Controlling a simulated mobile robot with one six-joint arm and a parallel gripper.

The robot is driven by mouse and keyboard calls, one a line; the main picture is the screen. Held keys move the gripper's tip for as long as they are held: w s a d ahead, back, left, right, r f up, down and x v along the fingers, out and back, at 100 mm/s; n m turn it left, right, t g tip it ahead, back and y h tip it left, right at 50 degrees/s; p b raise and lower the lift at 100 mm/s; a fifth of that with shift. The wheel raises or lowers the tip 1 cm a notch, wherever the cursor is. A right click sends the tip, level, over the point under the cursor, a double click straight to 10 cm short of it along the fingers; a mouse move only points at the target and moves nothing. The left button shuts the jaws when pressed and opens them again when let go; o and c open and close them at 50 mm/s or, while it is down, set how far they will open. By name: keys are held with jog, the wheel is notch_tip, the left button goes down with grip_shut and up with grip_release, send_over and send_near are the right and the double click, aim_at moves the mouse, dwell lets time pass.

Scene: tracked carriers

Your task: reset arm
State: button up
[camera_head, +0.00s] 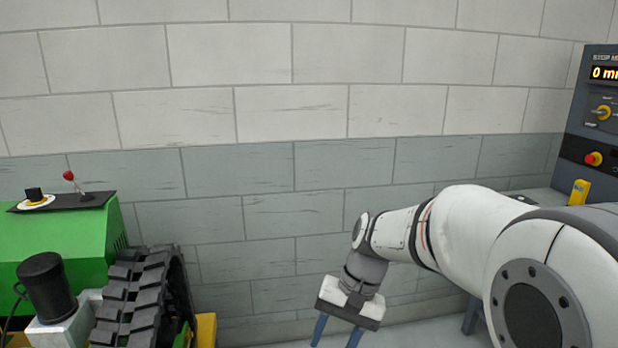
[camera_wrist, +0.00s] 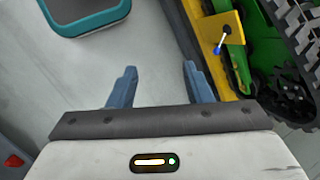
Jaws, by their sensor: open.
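My white arm reaches in from the right in the head view. My gripper (camera_head: 337,333) points down at its end, with two blue fingers spread apart. In the wrist view my gripper (camera_wrist: 157,85) shows both fingers apart, with nothing between them but grey floor. The fingertips are cut off at the bottom of the head view.
A green tracked carrier (camera_head: 60,245) with a black track (camera_head: 140,300) stands at the left. Its yellow plate (camera_wrist: 221,40) holds a blue-tipped lever (camera_wrist: 219,45). A teal-rimmed bin (camera_wrist: 85,25) lies upper left in the wrist view. A control cabinet (camera_head: 598,130) stands at right.

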jog(key=s+d+r+n+t+h+p, duration=0.2)
jog(key=s+d+r+t+h+p, duration=0.1)
jog(key=s+d+r+p, duration=0.3)
jog(key=s+d+r+t, duration=0.1)
jog(key=s+d+r, duration=0.1)
jog(key=s+d, duration=0.2)
jog(key=shift+d+t+h, duration=0.25)
jog(key=shift+t+h, duration=0.15)
jog(key=shift+c, duration=1)
